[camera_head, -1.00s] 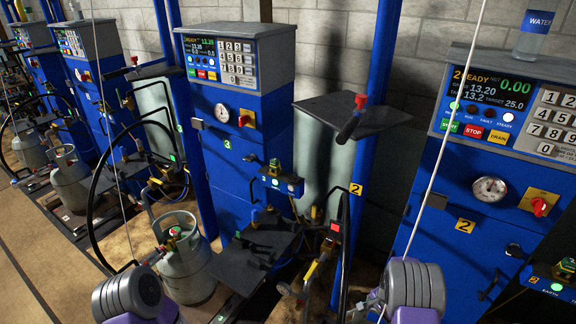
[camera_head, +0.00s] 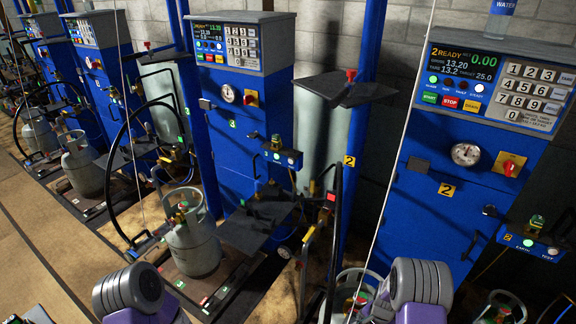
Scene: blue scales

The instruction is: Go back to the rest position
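Grey ribbed arm links with purple parts show at the bottom of the head view; they are mine, one left of centre and one right of centre. Neither of my grippers can be made out; they are below or outside the picture. The blue scale marked 2 (camera_head: 440,190) stands at the right, its display lit and reading 0.00. The blue scale marked 3 (camera_head: 240,130) stands left of it. A grey gas cylinder (camera_head: 191,240) stands upright on the platform in front of scale 3.
Another cylinder (camera_head: 350,288) shows beside my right arm link, partly hidden by it. A water bottle (camera_head: 499,20) stands on top of scale 2. More scales and cylinders (camera_head: 80,165) line the left. Bare floor (camera_head: 30,235) lies at the lower left.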

